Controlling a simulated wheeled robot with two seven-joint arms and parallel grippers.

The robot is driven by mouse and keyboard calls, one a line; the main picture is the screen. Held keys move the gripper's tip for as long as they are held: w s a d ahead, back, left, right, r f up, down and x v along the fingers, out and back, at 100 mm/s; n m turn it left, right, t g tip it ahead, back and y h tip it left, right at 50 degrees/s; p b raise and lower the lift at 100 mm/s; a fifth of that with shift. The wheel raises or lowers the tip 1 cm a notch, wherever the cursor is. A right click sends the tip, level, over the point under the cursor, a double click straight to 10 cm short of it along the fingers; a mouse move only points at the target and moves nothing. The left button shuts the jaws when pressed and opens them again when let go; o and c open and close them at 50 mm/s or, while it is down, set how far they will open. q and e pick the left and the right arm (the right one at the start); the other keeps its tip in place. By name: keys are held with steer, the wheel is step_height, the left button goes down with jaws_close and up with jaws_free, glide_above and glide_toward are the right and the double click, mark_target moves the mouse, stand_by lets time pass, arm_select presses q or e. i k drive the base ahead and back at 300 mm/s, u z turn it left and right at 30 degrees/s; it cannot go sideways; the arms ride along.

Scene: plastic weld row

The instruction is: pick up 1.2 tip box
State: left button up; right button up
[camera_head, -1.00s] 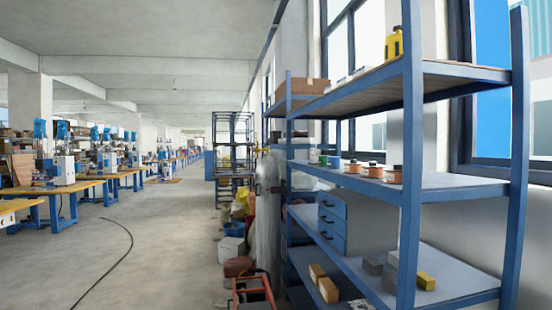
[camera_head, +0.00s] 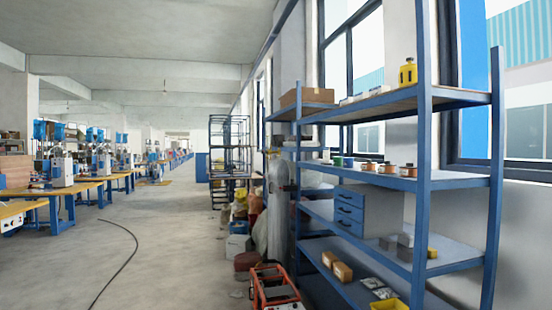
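No label is readable, so I cannot tell which item is the 1.2 tip box. Small boxes stand on the blue shelf rack (camera_head: 421,200) at right. Two tan boxes (camera_head: 336,266) sit on a low shelf, with small white and dark packs (camera_head: 378,288) beside them. Grey blocks (camera_head: 398,241) and a yellow block (camera_head: 432,253) lie on the shelf above. Small whitish boxes (camera_head: 366,95) lie on the top shelf beside a brown carton (camera_head: 307,96). Neither of my grippers is in view.
The aisle floor (camera_head: 170,240) is open, with a black cable (camera_head: 122,262).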

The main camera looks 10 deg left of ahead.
mark_target(377, 91)
steer(key=u, duration=0.4)
steer(key=i, duration=0.6)
steer(key=u, duration=1)
steer(key=i, duration=1.4)
steer(key=z, duration=0.4)
steer(key=i, duration=1)
steer(key=z, duration=1.25)
steer(key=i, duration=0.45)
steer(key=z, duration=0.35)
